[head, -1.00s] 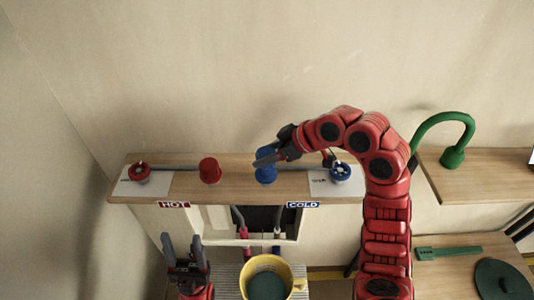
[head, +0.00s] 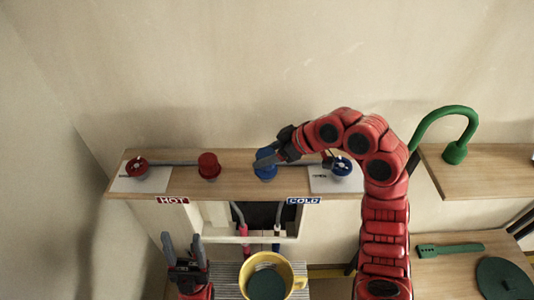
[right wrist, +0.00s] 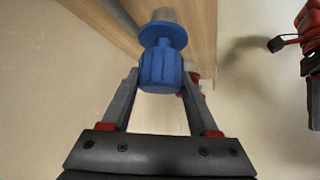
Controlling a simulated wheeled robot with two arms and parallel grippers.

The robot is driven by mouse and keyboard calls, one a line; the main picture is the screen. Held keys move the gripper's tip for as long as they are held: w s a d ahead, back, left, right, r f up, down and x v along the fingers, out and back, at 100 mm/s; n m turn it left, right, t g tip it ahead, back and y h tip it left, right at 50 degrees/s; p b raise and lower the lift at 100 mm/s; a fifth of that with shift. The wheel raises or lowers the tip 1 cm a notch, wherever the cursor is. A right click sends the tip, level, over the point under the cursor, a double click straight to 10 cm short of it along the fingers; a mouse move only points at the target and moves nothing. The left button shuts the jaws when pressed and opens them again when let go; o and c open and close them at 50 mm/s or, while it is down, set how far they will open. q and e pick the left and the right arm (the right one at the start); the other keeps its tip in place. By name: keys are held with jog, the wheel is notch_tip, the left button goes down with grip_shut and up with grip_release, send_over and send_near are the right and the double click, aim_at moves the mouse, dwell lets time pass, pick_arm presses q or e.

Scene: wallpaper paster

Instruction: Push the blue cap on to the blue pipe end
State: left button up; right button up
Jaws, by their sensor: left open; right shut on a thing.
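The blue cap (head: 265,167) is at the shelf, right of the red cap. My right gripper (head: 262,160) is shut on it. In the right wrist view the ribbed blue cap (right wrist: 160,68) lies between the two fingers (right wrist: 160,92), with a blue flange and a pale grey cylinder beyond it. I cannot tell how the cap, flange and cylinder join. My left gripper (head: 182,241) is open and empty, low in front of the shelf.
The wooden shelf (head: 235,188) also holds a red cap (head: 209,166), a red valve wheel (head: 137,168) and a blue valve wheel (head: 341,166). A yellow mug (head: 290,267) stands below.

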jog(key=shift+f+b, duration=0.7)
jog(key=shift+f, duration=0.3)
jog(key=o, duration=1.4)
jog(key=v, duration=1.7)
jog(key=shift+s+d+r, duration=0.1)
jog(key=shift+d, duration=0.05)
